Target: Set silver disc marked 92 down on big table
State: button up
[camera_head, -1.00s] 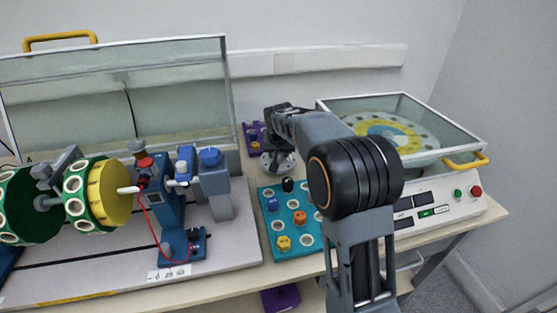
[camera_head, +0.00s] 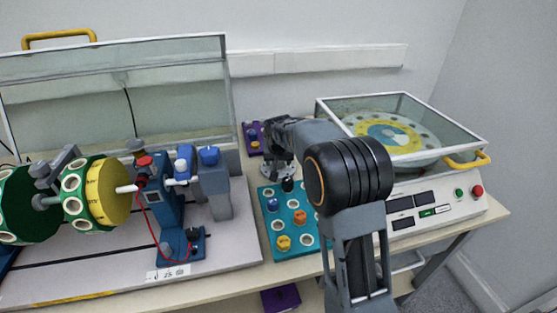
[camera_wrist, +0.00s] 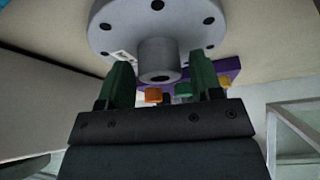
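The silver disc (camera_wrist: 190,22), with dark holes and a round hub, fills the top middle of the wrist view. My gripper (camera_wrist: 162,70) has its green fingers on either side of the hub, with narrow gaps showing, so it looks slightly open. In the head view the disc (camera_head: 270,168) is partly hidden below my gripper (camera_head: 276,150). It is at or very near the surface of the big table (camera_head: 248,181); contact is not clear. The number 92 is not legible.
A teal block (camera_head: 268,244) with colored knobs lies in front of the disc. A purple block (camera_head: 253,148) lies behind it. The drum machine (camera_head: 110,190) stands left, and a glass-covered machine (camera_head: 440,190) stands right. The free strip of table between them is narrow.

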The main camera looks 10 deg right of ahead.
jog(key=shift+o, duration=0.6)
jog(key=shift+r, duration=0.4)
jog(key=d+p+v, duration=0.1)
jog(key=v, duration=1)
jog(key=s+f, duration=0.2)
jog(key=s, duration=0.6)
jog(key=s+f+n+g, duration=0.1)
jog(key=s+f, duration=0.1)
jog(key=s, duration=0.7)
jog(key=s+f+n+y, duration=0.1)
jog(key=s+f, duration=0.2)
jog(key=s, duration=0.6)
jog(key=shift+s+d+g, duration=0.1)
jog(key=shift+s+g, duration=0.05)
jog(key=shift+g, duration=0.25)
